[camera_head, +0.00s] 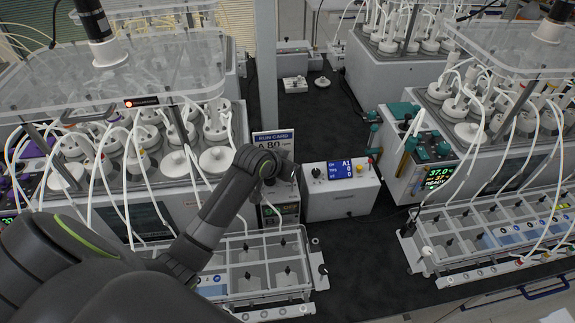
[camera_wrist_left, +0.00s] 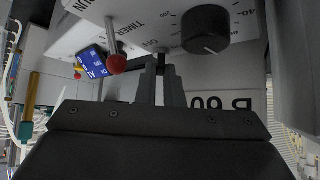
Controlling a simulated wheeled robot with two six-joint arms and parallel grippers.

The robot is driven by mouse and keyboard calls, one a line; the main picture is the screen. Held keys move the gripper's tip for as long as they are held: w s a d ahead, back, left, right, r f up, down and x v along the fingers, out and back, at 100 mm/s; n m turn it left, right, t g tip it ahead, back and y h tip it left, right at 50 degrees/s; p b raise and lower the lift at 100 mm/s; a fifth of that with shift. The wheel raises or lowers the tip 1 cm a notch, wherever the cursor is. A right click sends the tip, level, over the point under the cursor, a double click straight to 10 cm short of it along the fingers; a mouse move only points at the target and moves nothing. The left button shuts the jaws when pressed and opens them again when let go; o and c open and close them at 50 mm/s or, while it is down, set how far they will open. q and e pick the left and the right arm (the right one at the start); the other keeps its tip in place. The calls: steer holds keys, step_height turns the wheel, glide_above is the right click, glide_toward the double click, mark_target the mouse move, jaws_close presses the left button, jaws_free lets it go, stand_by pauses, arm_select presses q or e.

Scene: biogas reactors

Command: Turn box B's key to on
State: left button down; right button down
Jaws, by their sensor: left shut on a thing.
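In the left wrist view, my left gripper (camera_wrist_left: 160,76) is shut on a small dark key (camera_wrist_left: 161,58) at a pale control panel (camera_wrist_left: 140,14), close to its OFF mark. The fingers hide most of the key. A black dial (camera_wrist_left: 206,29) and a red-tipped toggle lever (camera_wrist_left: 116,63) are on the same panel. In the head view, my left arm reaches in from the left, and its gripper (camera_head: 288,172) is small and partly hidden beside the white box with a blue A1 display (camera_head: 340,170). My right gripper is not in view.
A tray of compartments (camera_head: 262,270) lies in front. Reactor units with tubes stand on both sides; dark bench (camera_head: 365,260) is clear between.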

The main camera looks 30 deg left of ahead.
arm_select(q)
steer(key=shift+m, duration=0.4)
steer(key=c, duration=1.6)
jaws_free()
steer(key=shift+o, duration=0.2)
steer(key=shift+n, duration=0.3)
